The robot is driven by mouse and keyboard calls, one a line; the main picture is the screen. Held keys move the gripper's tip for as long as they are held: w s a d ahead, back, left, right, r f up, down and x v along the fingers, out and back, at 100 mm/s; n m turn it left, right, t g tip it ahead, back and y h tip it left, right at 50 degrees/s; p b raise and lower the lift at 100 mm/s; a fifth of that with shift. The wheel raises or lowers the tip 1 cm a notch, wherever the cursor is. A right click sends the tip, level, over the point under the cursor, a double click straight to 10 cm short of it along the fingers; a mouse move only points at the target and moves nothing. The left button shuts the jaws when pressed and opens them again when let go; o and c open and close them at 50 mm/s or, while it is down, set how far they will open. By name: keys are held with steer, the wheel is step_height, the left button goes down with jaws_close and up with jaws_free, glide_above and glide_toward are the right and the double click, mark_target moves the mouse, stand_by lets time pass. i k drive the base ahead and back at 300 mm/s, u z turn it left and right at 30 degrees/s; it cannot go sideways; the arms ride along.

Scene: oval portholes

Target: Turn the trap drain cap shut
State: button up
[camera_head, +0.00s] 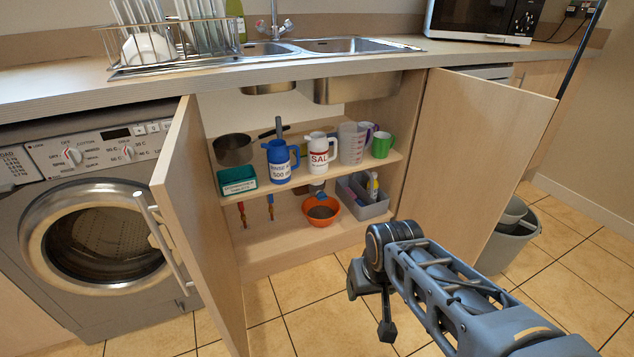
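The sink cabinet stands open in the head view. A small dark grey fitting (318,188) shows under the shelf, just above an orange bowl (321,211) on the cabinet floor. It may be the trap with its drain cap; the shelf and the things on it hide most of it, and I cannot make out the cap or how it is turned. My gripper (386,331) is in front of the cabinet, over the tiled floor, well apart from the fitting. It points downward, and its fingers are too small and dark to tell whether they are open.
The shelf (345,170) holds a pan, a green box, a blue jug, a white SALT jug, a measuring jug and mugs. A grey caddy (362,197) stands right of the bowl. Open doors flank the cabinet, left (195,225) and right (480,160). A bin (510,245) stands at right.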

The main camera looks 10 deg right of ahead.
mark_target(321, 195)
steer(key=u, duration=0.05)
steer(key=i, duration=1.3)
steer(key=z, duration=0.15)
